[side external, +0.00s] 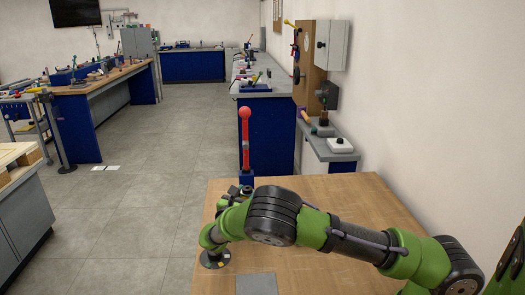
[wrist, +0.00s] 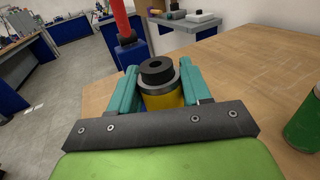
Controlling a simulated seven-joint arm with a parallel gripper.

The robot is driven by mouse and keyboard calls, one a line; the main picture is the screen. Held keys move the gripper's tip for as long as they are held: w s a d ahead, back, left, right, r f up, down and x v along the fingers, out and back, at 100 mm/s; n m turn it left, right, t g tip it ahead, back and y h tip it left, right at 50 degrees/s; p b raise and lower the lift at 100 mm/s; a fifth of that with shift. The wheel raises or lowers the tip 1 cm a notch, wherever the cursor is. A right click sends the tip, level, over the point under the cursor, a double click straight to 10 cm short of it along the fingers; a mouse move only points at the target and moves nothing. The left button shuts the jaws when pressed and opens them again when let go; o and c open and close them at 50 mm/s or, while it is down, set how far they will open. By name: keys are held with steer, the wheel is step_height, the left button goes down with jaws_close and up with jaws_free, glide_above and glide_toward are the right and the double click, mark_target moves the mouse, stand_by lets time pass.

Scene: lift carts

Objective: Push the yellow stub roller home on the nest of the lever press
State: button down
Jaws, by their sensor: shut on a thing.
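In the wrist view my gripper (wrist: 157,88) has its teal fingers closed on the two sides of the yellow stub roller (wrist: 164,102). The roller has a grey collar and a black hub with a hole at its end. Beyond the roller the lever press (wrist: 132,54) shows as a blue body with a red lever. In the side view the press (side external: 246,180) stands at the far edge of the wooden table (side external: 330,193), its red lever upright with a ball on top. The nest cannot be made out, nor whether the roller touches it. My arm hides the roller in the side view.
A grey plate (side external: 257,284) lies at the table's near edge. The table to the right of the press is clear in the side view. A bench with a white box (side external: 339,144) stands beyond the table by the wall.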

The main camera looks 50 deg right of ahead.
steer(key=shift+f, duration=0.6)
steer(key=shift+f, duration=0.35)
steer(key=shift+f, duration=0.1)
steer(key=shift+c, duration=2.2)
jaws_free()
steer(key=v, duration=1.7)
steer(key=shift+d, duration=0.1)
